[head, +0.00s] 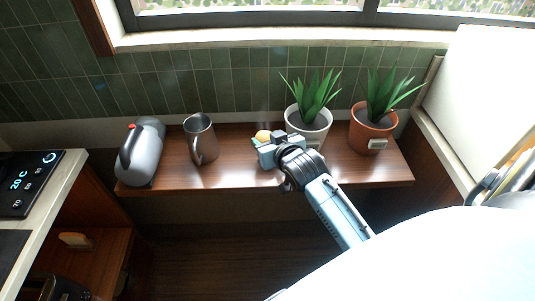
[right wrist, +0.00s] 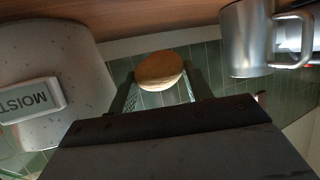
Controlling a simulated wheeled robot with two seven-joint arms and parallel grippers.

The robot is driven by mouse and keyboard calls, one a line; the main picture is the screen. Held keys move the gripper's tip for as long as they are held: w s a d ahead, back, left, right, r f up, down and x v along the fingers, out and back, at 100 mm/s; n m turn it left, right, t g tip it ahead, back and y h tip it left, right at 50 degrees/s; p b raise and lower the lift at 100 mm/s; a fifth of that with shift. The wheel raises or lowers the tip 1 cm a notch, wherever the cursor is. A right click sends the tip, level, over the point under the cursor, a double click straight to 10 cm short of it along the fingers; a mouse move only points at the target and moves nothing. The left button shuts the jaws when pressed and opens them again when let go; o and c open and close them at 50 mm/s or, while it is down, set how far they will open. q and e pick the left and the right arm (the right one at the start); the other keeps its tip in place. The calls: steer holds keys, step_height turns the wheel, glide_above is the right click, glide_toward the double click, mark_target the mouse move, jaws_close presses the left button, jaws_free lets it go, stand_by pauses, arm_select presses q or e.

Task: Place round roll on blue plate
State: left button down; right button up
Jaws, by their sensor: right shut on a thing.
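The round roll (head: 263,136) is a small tan bun. In the right wrist view the roll (right wrist: 159,70) sits between the two fingers of my right gripper (right wrist: 160,88), which is shut on it. In the head view my right gripper (head: 264,144) is over the wooden shelf, between the metal pitcher and the white plant pot, and hides part of the roll. I cannot make out a blue plate in either view. My left gripper is not in view.
The wooden shelf (head: 235,178) holds a grey kettle (head: 146,155), a metal pitcher (head: 201,140), a plant in a white pot (head: 308,125) and a plant in a terracotta pot (head: 372,130). A green tiled wall (head: 220,75) stands behind. A counter with a control panel is at left.

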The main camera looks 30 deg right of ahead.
step_height(320, 180, down, 5)
steer(key=shift+f+b, duration=0.2)
steer(key=shift+b, duration=0.35)
steer(key=shift+r, duration=0.1)
steer(key=o, duration=1)
steer(key=shift+o, duration=0.2)
